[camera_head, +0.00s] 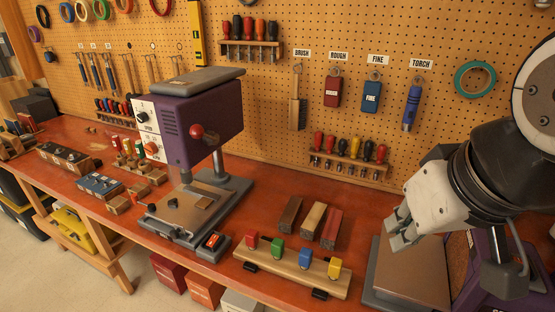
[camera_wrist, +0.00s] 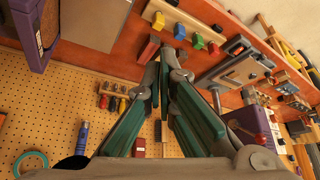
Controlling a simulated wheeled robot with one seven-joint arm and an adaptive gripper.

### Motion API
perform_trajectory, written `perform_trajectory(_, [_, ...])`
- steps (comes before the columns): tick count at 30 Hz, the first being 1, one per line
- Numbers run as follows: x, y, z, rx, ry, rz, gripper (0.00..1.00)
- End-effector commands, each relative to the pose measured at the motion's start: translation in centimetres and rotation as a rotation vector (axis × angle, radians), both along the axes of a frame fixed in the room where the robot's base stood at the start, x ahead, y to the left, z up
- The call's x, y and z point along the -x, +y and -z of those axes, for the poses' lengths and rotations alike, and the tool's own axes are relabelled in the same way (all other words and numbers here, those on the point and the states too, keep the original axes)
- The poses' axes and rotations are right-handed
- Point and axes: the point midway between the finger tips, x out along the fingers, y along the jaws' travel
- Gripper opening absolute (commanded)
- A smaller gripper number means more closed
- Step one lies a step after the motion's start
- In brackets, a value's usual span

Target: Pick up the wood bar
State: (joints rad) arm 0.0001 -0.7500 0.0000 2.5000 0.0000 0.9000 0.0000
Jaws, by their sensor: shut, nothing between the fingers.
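Three short bars lie side by side on the red-brown bench in the head view: a dark brown bar (camera_head: 290,214), a pale wood-coloured bar (camera_head: 313,221) and a reddish bar (camera_head: 332,228). The pale one best fits the wood bar. My gripper (camera_head: 397,234) is to their right, apart from them, by the grey-edged plate. In the wrist view my gripper (camera_wrist: 168,58) has its fingertips together with nothing between them. The reddish bar (camera_wrist: 149,49) shows left of the fingertips there; the fingers hide at least part of the other bars.
A wooden rail (camera_head: 290,272) with red, green, blue and yellow pieces lies in front of the bars. A purple drill press (camera_head: 200,118) stands left. A flat plate (camera_head: 410,275) is under my gripper. A pegboard with tools and a screwdriver rack (camera_head: 347,162) rises behind.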

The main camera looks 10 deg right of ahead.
Motion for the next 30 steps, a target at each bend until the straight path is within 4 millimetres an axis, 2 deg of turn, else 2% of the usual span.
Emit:
perform_trajectory(1, [0.0,0.0,0.0,0.0,0.0,0.0,0.0])
perform_trajectory(2, [0.0,0.0,0.0,0.0,0.0,0.0,0.05])
perform_trajectory(5, [-0.5,0.0,0.1,0.014,0.003,-0.021,0.27])
perform_trajectory(7, [-1.5,-0.1,0.4,0.048,0.012,-0.071,0.42])
perform_trajectory(11, [-5.4,-0.5,1.6,0.181,0.042,-0.271,0.42])
perform_trajectory(20, [-17.4,-0.9,6.3,0.571,0.15,-0.952,0.42])
perform_trajectory(26, [-25.3,-0.5,11.1,0.795,0.225,-1.439,0.42])
perform_trajectory(30, [-30.4,0.1,15.3,0.93,0.273,-1.786,0.42])
